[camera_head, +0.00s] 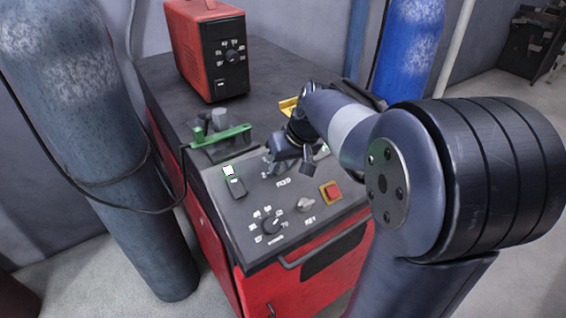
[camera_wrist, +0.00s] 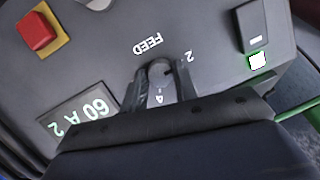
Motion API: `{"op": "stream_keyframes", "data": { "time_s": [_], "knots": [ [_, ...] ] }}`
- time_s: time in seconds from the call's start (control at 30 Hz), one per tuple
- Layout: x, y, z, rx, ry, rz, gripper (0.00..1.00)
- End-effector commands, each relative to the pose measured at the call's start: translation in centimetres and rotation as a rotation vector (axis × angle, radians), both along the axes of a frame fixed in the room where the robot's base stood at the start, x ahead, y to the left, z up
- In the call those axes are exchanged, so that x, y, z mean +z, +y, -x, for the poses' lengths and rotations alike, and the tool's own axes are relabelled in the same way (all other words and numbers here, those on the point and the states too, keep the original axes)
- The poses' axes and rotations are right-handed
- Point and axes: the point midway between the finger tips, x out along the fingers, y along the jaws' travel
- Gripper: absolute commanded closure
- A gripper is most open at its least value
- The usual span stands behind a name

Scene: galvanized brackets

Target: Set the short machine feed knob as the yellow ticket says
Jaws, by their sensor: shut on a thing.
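The feed knob (camera_wrist: 160,72) is a small round grey knob beside the word FEED on the dark sloping panel. My gripper (camera_wrist: 158,82) is shut on it, one finger on each side, in the wrist view. A 2 shows to the right of the knob and another mark, perhaps a 4, shows below it. I cannot tell where the pointer stands. In the head view my gripper (camera_head: 282,166) is over the panel just above the FEED label and mostly hides the knob. A yellow piece (camera_head: 288,107) behind my arm may be the ticket; no writing on it is readable.
A lit display (camera_wrist: 82,117) reads 60 A 2. A red button on yellow (camera_head: 331,192), a key switch (camera_head: 306,204) and a larger dial (camera_head: 271,226) sit nearby. A red box (camera_head: 208,48) stands on the cabinet (camera_head: 262,66). Gas cylinders (camera_head: 85,130) flank it.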

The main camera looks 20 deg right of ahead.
Motion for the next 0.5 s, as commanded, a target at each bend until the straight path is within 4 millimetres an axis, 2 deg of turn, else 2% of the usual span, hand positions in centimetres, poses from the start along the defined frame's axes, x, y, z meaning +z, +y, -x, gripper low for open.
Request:
{"op": "stream_keyframes", "data": {
  "time_s": [0.27,0.5],
  "knots": [
    [0.02,0.00,0.01,-0.034,0.008,-0.026,0.95],
    [0.00,-0.14,0.02,-0.146,0.035,-0.110,0.95]
  ]
}}
